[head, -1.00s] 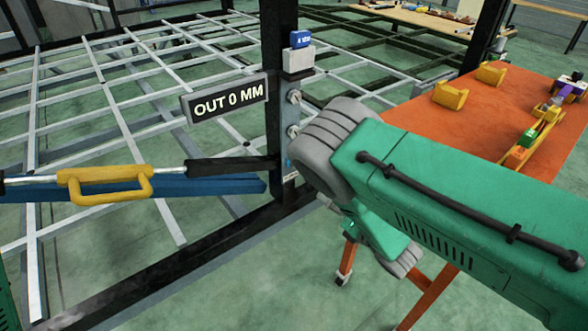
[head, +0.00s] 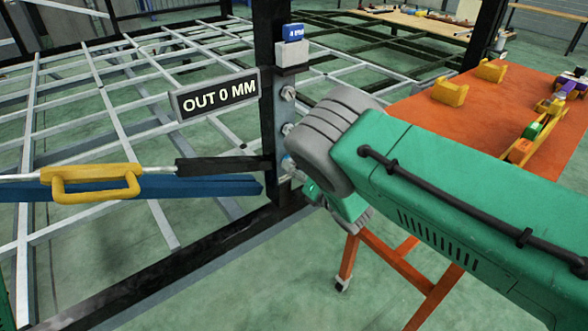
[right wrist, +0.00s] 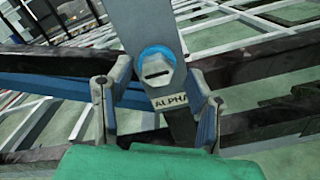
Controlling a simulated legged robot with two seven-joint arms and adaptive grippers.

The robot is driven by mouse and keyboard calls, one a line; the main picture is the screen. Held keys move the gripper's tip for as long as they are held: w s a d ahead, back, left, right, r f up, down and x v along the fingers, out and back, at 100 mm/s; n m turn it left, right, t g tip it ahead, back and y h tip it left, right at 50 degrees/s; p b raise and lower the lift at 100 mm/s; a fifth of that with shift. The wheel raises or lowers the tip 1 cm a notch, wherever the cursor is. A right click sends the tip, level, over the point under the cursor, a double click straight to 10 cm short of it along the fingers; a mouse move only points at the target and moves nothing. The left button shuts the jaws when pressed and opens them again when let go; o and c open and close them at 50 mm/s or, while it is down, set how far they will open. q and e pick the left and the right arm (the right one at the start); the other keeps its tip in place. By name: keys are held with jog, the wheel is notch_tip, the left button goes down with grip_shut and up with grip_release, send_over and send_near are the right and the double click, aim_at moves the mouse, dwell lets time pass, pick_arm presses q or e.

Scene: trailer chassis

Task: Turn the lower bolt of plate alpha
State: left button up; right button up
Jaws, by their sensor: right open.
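Plate alpha (head: 284,112) is a grey strip on the dark upright post, with several round bolts down it. The lower bolt (head: 288,164) has a blue ring and sits just left of my right wrist. In the right wrist view the lower bolt (right wrist: 156,67) is a slotted hex head with a blue ring, above the "ALPHA" label (right wrist: 171,101). My right gripper (right wrist: 159,82) is open, one finger on each side of the bolt, with gaps and no visible contact. In the head view the right gripper (head: 345,207) is partly hidden by its wrist. My left gripper is out of view.
A sign (head: 214,95) reads "OUT 0 MM" beside the post. A yellow-handled bar (head: 92,182) runs to the post from the left, over a blue beam (head: 200,187). An orange table (head: 470,125) with yellow blocks and tools stands right. Floor space shows below.

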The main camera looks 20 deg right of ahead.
jog(key=shift+w+d, duration=0.15)
jog(key=shift+w, duration=0.05)
jog(key=shift+a, duration=0.25)
jog(key=shift+c, duration=0.5)
jog(key=shift+a, duration=0.3)
grip_shut()
jog(key=shift+d, duration=0.1)
jog(key=shift+d, duration=0.1)
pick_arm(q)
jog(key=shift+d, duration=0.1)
pick_arm(e)
jog(key=shift+d+m, duration=0.1)
jog(key=shift+m, duration=0.3)
